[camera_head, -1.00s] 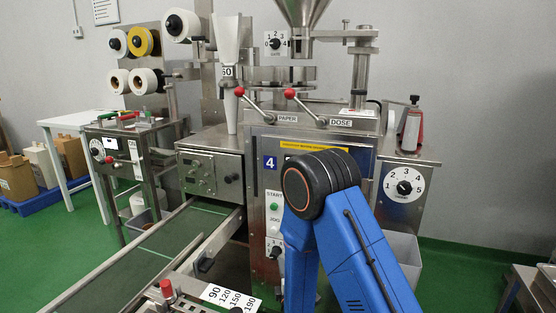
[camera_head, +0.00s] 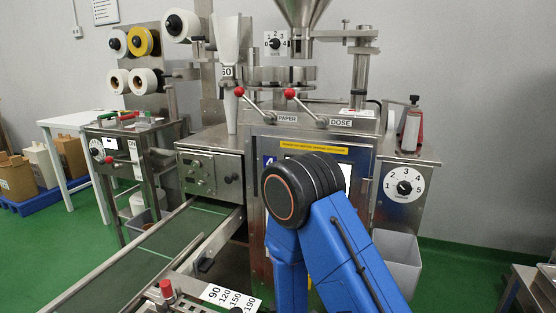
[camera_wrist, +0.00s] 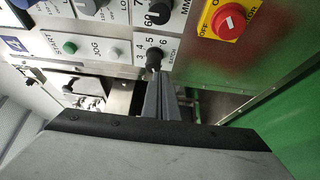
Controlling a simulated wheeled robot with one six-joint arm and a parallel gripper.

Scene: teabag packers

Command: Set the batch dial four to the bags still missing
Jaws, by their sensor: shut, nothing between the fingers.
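The batch dial (camera_wrist: 154,57) is a small black knob on a white plate in the wrist view, with BATCH and the figures 3, 4, 5 and 6 legible around it. Its pointer is too small to read. My gripper (camera_wrist: 157,76) is shut and empty. Its fingertips are right at the knob and cover part of it and its plate; I cannot tell whether they touch. The machine's blue "4" plate (camera_wrist: 17,44) shows at the wrist view's left. In the head view my arm hides the batch dial and my gripper.
In the wrist view, the green START button (camera_wrist: 70,47), the JOG button (camera_wrist: 115,51) and a red-and-yellow rotary switch (camera_wrist: 228,21) are near the dial. In the head view, a conveyor (camera_head: 150,250) runs at left, and another dial (camera_head: 404,187) is at right.

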